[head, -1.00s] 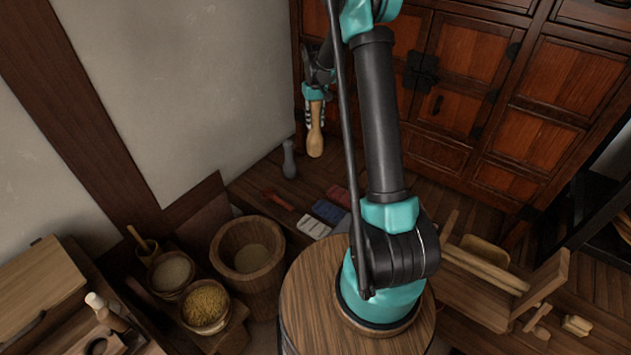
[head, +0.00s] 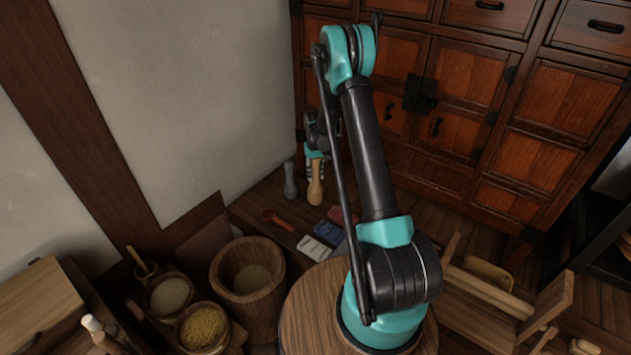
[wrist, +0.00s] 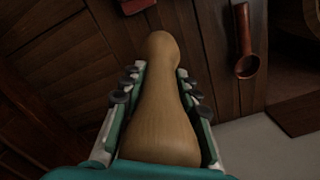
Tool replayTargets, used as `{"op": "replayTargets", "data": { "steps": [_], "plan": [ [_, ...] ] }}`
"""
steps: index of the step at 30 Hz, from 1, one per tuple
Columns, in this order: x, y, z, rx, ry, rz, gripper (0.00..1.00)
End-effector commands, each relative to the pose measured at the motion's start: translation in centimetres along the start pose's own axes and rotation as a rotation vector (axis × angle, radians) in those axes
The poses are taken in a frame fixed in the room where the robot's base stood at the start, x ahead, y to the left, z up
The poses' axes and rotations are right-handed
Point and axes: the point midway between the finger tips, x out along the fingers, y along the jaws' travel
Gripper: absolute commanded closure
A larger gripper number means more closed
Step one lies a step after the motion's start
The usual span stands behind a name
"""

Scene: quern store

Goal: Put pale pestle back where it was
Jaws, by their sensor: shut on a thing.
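The pale pestle (head: 316,187) is a light wooden club shape, held upright with its rounded end down, low by the floor near the wall. My gripper (head: 316,163) is shut on its upper part. In the wrist view the pale pestle (wrist: 165,110) lies between the two fingers of my gripper (wrist: 156,95), its rounded tip pointing away over dark floorboards. I cannot tell whether the tip touches the floor. A grey pestle (head: 290,181) stands upright just to the left, close to the wall.
A red ladle (head: 277,219) lies on the floor nearby; it also shows in the wrist view (wrist: 246,62). White (head: 314,248), blue (head: 329,233) and red (head: 340,215) blocks lie in front. A wooden mortar (head: 247,270) stands nearer. A cabinet (head: 450,110) fills the back.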

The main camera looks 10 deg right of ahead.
Motion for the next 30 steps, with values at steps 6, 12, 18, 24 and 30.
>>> {"op": "replayTargets", "data": {
  "steps": [6, 12, 18, 24, 30],
  "plan": [
    [2.4, 0.0, -0.1, 0.0, 0.0, 0.0, 1.0],
    [3.6, 0.0, 0.0, 0.0, 0.0, 0.0, 1.0],
    [3.6, 0.0, 0.0, 0.0, 0.0, 0.0, 1.0],
    [3.9, 0.0, 0.0, 0.0, 0.0, 0.0, 0.57],
    [3.8, 0.0, 0.0, 0.0, 0.0, 0.0, 0.49]
  ]
}}
